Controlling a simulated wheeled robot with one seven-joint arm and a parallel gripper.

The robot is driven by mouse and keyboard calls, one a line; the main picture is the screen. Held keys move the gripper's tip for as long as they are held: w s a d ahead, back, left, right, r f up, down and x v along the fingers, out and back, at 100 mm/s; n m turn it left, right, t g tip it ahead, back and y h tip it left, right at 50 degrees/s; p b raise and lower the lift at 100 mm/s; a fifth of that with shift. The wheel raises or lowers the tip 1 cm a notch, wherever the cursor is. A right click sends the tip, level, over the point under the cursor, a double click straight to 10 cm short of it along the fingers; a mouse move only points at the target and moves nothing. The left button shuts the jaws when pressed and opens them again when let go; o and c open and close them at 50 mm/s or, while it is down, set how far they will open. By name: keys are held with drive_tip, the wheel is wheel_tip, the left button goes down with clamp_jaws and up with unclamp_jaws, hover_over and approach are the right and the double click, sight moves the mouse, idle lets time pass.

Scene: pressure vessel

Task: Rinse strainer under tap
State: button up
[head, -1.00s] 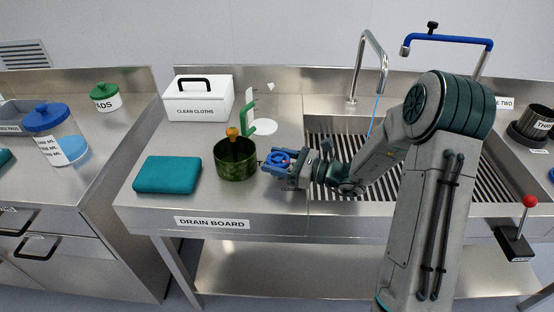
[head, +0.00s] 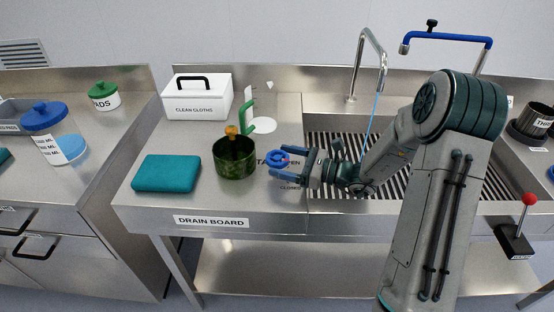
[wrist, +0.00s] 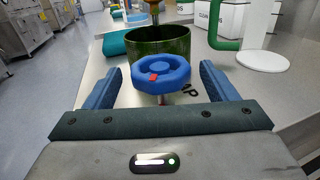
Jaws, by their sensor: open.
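A blue round handwheel (head: 278,158) with a red mark stands on a short stem on the drain board; it also shows in the wrist view (wrist: 161,76). My gripper (head: 278,163) is open, with its blue fingers at either side of the wheel and a visible gap in the wrist view (wrist: 160,72). A thin blue stream (head: 373,115) runs down from the tap spout (head: 383,78) over the slatted sink (head: 335,150). A dark green pot (head: 235,160), left of the wheel, has an orange-brown knobbed handle (head: 232,131) rising from it. I cannot tell which item is the strainer.
A folded teal cloth (head: 166,173) lies left of the pot. A white box of clean cloths (head: 197,97) and a green piece with a white disc (head: 262,125) stand behind. A red-knobbed lever (head: 529,199) is at the right front.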

drive_tip(key=b+v, duration=0.1)
drive_tip(key=v, duration=1)
drive_tip(key=shift+d, duration=0.1)
drive_tip(key=shift+c, duration=0.3)
